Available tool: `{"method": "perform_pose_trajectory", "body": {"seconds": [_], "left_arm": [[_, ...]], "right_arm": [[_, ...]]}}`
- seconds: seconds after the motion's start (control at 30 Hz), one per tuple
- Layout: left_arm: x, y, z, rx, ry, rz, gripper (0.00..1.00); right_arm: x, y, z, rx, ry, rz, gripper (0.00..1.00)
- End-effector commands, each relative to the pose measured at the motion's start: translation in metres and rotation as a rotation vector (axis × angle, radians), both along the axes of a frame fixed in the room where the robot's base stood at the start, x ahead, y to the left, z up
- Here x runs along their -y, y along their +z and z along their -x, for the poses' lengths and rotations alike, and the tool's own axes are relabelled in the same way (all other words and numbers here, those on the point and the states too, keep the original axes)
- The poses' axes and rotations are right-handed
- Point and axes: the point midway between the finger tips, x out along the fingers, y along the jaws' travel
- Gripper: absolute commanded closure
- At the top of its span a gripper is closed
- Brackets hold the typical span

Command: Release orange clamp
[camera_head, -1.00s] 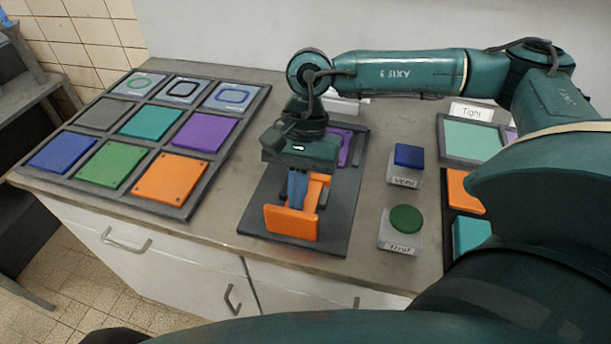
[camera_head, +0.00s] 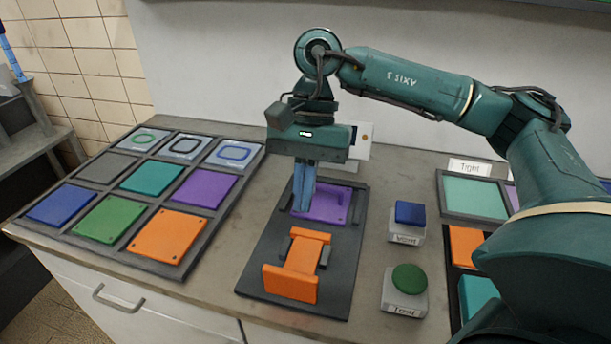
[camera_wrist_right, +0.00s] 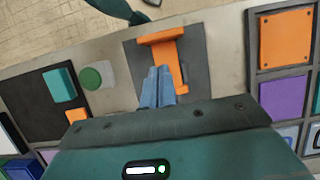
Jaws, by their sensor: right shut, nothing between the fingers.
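The orange clamp (camera_head: 299,265) sits on the front part of a dark grey base plate (camera_head: 258,262), with an upright orange plate at its front end. A purple plate (camera_head: 328,206) lies on the rear part of the same base. My right gripper (camera_head: 303,208) points down with its blue fingers together and empty, above the base at the purple plate's left side, behind the clamp and apart from it. In the right wrist view the closed fingers (camera_wrist_right: 157,88) point toward the orange clamp (camera_wrist_right: 165,52). My left gripper is not in view.
A rack of coloured tiles (camera_head: 183,215) lies on the left. A blue button (camera_head: 409,213) and a green button (camera_head: 409,279) on grey blocks stand right of the base. A tray with a pale green tile (camera_head: 475,204) lies farther right.

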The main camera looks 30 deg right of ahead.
Motion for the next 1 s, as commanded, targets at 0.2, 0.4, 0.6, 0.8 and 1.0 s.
{"method": "perform_pose_trajectory", "body": {"seconds": [0.2,0.4,0.6,0.8,1.0], "left_arm": [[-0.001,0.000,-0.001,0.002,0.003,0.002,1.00],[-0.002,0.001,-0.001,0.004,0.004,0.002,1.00],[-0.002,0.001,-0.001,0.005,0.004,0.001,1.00],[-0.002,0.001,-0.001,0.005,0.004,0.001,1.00],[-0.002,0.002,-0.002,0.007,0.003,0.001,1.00]], "right_arm": [[0.007,0.022,-0.006,0.001,0.000,0.000,1.00],[0.008,0.025,-0.007,0.000,-0.001,0.001,1.00],[0.008,0.025,-0.007,0.001,-0.001,0.000,1.00],[0.008,0.025,-0.007,0.001,-0.001,0.000,1.00],[0.008,0.025,-0.007,0.002,-0.001,0.001,1.00]]}}
